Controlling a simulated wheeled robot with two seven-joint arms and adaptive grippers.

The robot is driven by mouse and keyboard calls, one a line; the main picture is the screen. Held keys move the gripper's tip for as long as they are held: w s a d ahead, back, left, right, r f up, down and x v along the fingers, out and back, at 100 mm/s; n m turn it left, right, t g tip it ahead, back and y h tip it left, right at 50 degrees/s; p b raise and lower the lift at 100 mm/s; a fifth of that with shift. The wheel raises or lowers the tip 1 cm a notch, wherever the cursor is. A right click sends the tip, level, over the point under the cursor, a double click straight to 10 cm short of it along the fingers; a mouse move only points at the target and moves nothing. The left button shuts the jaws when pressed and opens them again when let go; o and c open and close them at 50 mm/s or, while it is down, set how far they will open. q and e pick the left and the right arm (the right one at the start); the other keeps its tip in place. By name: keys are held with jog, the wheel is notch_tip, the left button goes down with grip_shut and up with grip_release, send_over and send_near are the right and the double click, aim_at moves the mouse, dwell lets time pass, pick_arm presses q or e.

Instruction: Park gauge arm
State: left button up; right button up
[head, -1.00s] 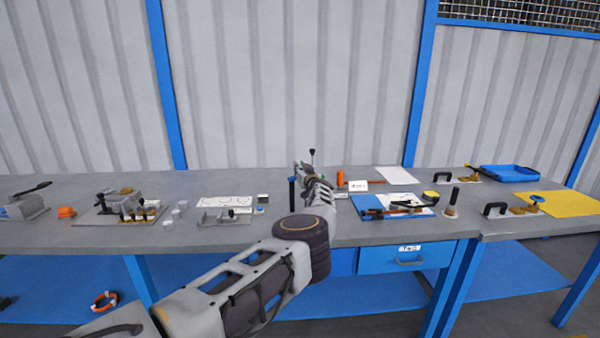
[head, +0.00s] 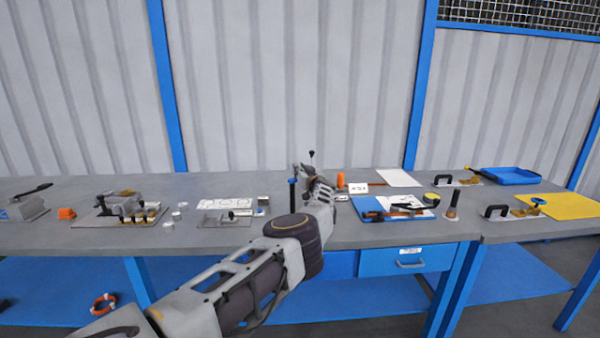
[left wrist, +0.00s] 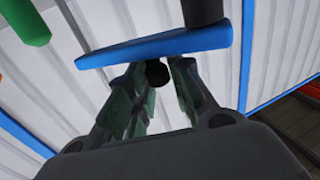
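My left gripper (head: 306,172) is at the middle of the bench, seen from behind over my forearm. I cannot tell whether the fingers touch either. My right gripper is not in view.
A small fixture (head: 225,218) and clamp plate (head: 120,215) lie left. The bench front between is mostly clear.

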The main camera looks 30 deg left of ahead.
pick_arm(q)
jog(key=shift+o, duration=1.4)
jog(key=shift+f, duration=0.1)
jog(key=shift+s+d, duration=0.1)
jog(key=shift+d, duration=0.1)
jog(key=v, duration=0.7)
dwell(0.5)
